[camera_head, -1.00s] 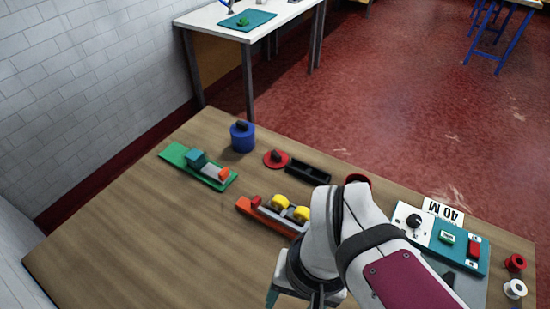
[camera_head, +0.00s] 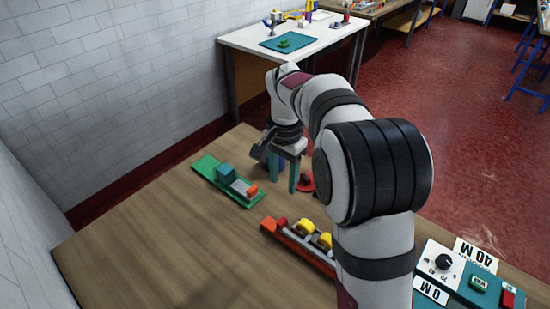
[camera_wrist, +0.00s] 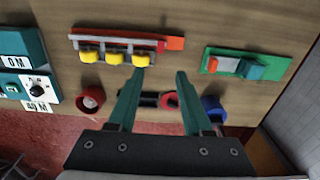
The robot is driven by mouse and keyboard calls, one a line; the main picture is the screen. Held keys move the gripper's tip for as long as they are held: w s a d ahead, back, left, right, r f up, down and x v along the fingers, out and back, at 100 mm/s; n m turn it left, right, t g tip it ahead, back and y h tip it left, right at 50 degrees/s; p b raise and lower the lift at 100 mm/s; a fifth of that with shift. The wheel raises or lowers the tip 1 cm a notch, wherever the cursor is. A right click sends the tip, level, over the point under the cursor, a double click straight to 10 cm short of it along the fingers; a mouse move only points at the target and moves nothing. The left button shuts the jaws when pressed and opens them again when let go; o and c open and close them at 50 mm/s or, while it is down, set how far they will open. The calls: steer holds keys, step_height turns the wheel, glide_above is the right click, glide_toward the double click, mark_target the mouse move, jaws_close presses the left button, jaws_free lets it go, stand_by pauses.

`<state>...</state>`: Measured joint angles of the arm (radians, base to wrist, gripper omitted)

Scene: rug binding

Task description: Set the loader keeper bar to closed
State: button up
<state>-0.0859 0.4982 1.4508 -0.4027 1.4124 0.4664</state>
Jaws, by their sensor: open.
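I cannot tell for certain which part is the loader keeper bar; two devices on the bench carry bar-like parts. A green-based device (camera_head: 205,165) has a teal block (camera_head: 225,173), a grey bar and an orange end block (camera_head: 252,191); it is at right in the wrist view (camera_wrist: 289,68). A long red-and-grey device with yellow rollers (camera_wrist: 115,57) has an orange end (camera_wrist: 176,43); part of it is behind my arm in the head view. My gripper (camera_head: 293,188) is open and empty, pointing down, apart from both devices. Its fingertips (camera_wrist: 160,75) show between them in the wrist view.
A blue cylinder (camera_wrist: 213,105), a red disc (camera_wrist: 171,99), a black tray (camera_wrist: 150,99) and a red cup (camera_wrist: 90,99) stand along the far edge. A control panel (camera_head: 455,285) with dial and buttons is at right. Bare wood (camera_head: 160,245) lies at front left.

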mark_target(281, 221)
step_height(281, 221, down, 16)
steer(key=shift+w+r, duration=0.1)
jaws_close()
stand_by(0.3)
stand_by(1.2)
